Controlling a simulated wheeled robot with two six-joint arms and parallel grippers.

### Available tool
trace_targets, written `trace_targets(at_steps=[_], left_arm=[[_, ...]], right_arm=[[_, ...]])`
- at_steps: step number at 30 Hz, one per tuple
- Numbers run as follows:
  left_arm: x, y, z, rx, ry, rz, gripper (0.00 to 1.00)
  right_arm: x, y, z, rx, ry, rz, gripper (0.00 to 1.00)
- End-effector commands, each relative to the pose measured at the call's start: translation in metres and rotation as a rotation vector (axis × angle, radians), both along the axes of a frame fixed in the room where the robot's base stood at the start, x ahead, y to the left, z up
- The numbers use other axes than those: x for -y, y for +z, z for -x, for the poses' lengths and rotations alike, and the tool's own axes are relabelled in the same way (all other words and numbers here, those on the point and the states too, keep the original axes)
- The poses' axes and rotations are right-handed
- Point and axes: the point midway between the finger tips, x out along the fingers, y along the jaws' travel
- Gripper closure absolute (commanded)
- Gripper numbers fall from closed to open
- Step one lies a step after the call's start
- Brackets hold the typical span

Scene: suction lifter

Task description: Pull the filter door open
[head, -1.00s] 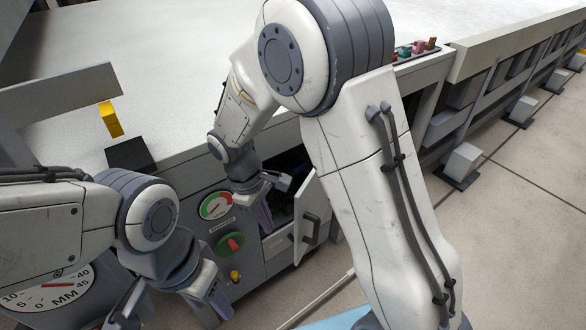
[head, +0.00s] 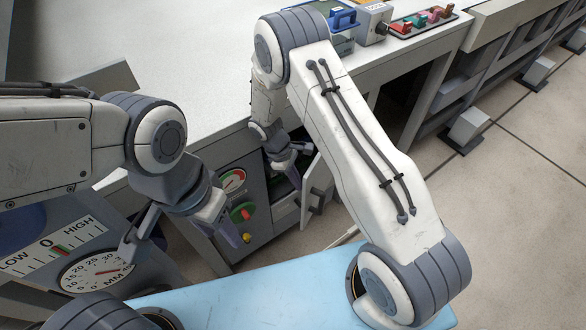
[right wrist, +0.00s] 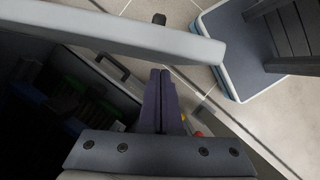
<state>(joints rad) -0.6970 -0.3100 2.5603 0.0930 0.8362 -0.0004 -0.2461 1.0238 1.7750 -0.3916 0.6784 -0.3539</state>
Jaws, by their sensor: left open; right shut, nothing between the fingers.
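The filter door (head: 318,190) is a grey panel with a dark bar handle on the front of the grey cabinet. It stands partly open, swung out from a dark compartment. My right gripper (head: 288,178) is at the opening, on the door's inner side, with nothing held. In the right wrist view its fingers (right wrist: 160,92) are shut together beside the door (right wrist: 120,38), seen edge-on; I cannot tell whether they touch it. The door's handle (right wrist: 159,19) sticks out on the far side. My left gripper (head: 181,230) is open and empty, left of the cabinet's dial panel.
A round gauge (head: 232,181), green-and-red knob (head: 242,212) and yellow button sit left of the compartment. Green items (right wrist: 95,112) show dimly inside it. A lower handle (right wrist: 111,67) lies below. A large dial (head: 97,270) is at lower left. Floor right of the door is clear.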

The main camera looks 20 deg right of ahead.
Motion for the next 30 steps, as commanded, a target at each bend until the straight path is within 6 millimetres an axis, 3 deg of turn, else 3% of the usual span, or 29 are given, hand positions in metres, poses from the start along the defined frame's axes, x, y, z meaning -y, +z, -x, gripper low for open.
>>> trace_targets(at_steps=[2, 12, 30], left_arm=[[0.000, 0.002, 0.000, 0.000, 0.000, 0.000, 0.50], [0.000, 0.012, 0.000, 0.000, 0.000, 0.000, 0.50], [0.000, 0.011, 0.000, 0.000, 0.000, 0.000, 0.50]], right_arm=[[0.006, -0.015, 0.005, -0.004, -0.002, 0.001, 1.00], [0.038, -0.015, 0.026, 0.001, -0.005, -0.001, 1.00], [0.033, -0.015, 0.023, 0.001, 0.048, -0.001, 1.00]])
